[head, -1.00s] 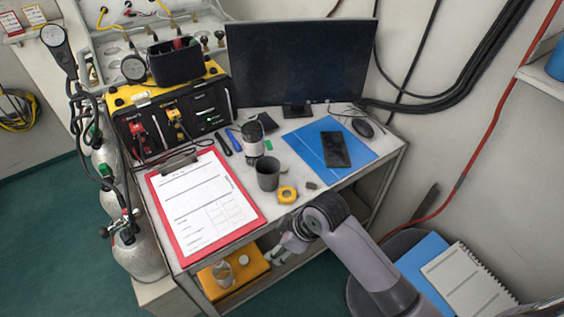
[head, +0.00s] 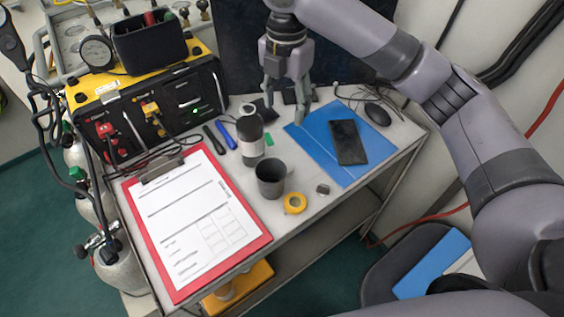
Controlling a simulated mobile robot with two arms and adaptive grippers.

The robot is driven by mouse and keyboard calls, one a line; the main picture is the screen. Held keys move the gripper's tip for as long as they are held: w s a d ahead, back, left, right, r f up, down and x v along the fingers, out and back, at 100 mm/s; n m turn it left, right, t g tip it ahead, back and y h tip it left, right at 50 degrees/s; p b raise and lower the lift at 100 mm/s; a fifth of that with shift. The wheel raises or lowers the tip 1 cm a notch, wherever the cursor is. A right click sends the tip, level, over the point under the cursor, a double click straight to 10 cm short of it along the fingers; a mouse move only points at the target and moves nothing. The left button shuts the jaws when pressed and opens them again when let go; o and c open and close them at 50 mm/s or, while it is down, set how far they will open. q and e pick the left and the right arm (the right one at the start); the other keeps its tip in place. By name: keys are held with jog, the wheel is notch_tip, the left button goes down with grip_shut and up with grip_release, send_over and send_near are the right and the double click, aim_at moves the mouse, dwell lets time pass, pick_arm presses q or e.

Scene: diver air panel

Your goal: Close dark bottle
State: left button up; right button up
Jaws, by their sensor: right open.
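The dark bottle (head: 250,137) stands upright on the table, with a pale label on its lower part. A light, ring-like shape shows at its top; I cannot tell whether it is the bottle's mouth or something behind it. I cannot make out a separate cap for sure. My right gripper (head: 286,106) is open and empty, fingers pointing down, to the right of the bottle and apart from it, over the area between the bottle and the blue folder. My left gripper is not in view.
A dark cup (head: 270,180) stands just in front of the bottle, beside a yellow tape roll (head: 295,203). A red clipboard (head: 262,238) lies front left. A phone (head: 348,142) lies on the blue folder (head: 312,145). A yellow-black panel case (head: 75,96) stands left; a monitor (head: 235,60) stands behind.

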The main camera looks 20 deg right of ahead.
notch_tip(320, 180, down, 2)
jog(key=b, duration=0.2)
jog(key=p, duration=0.2)
send_over(287, 163)
jog(key=f, duration=1.1)
jog(key=shift+s+a+f, duration=0.25)
jog(key=shift+s+f, duration=0.05)
jog(key=shift+s, duration=0.05)
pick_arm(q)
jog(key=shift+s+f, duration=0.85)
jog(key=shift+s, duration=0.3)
pick_arm(e)
jog(key=shift+f, duration=0.3)
jog(key=f, duration=0.4)
jog(key=shift+s+f+p, duration=0.1)
jog(key=shift+s+p, duration=0.2)
jog(key=shift+p, duration=0.1)
jog(key=shift+f, duration=0.5)
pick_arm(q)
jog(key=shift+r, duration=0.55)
